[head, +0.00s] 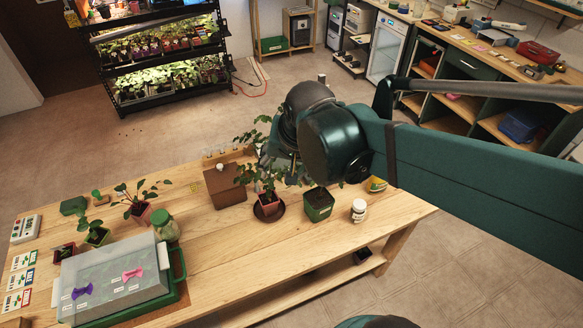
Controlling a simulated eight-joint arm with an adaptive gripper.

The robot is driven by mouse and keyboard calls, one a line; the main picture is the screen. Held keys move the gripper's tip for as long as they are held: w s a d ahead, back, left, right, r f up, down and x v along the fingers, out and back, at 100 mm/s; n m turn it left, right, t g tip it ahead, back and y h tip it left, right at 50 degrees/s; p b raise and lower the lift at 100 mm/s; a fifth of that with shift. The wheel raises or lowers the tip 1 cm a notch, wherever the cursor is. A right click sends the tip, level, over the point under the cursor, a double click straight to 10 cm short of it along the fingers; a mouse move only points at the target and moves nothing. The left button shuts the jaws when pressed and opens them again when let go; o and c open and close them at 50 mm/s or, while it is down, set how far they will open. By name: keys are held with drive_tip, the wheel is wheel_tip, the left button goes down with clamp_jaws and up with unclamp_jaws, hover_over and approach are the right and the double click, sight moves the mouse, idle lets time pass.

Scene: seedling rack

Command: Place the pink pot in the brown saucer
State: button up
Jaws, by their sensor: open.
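A pink pot (267,198) with a leafy green plant stands upright in the head view, in the brown saucer (269,215) near the middle of the table. The saucer's dark rim shows around the pot's base. My gripper (268,163) is open, just above and behind the pot, among the plant's leaves. Leaves and my wrist hide most of its fingers, and I cannot tell whether it touches the plant.
A dark green pot (319,207) and a white bottle (358,211) stand right of the saucer, a brown box (225,190) left. A salmon-coloured pot (138,213), a green jar (166,228) and a covered tray (115,283) are further left. The front middle table is clear.

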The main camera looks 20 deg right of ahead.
drive_tip(key=s+r+n+t, duration=0.2)
drive_tip(key=s+r+n, duration=0.1)
drive_tip(key=s+n, duration=0.3)
drive_tip(key=shift+s+d, duration=0.2)
drive_tip(key=shift+d, duration=0.15)
